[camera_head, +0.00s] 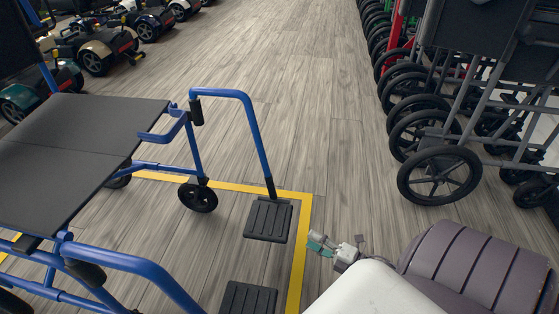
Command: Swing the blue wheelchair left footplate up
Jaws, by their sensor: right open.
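The blue wheelchair (228,94) stands at the left with its black seat (60,150) and faces right. Its left footplate (268,219), a black ribbed plate, lies flat and lowered at the foot of the far blue hanger tube. The other footplate (248,298) also lies flat nearer to me, partly cut off by the bottom edge. My right gripper (318,244) has teal fingertips and is open and empty. It is just right of the left footplate, apart from it in the picture. My left gripper is out of view.
Yellow floor tape (302,240) frames the wheelchair. A row of folded dark wheelchairs (440,174) stands along the right. Mobility scooters (97,50) stand at the upper left. The wooden floor (275,80) between them is clear.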

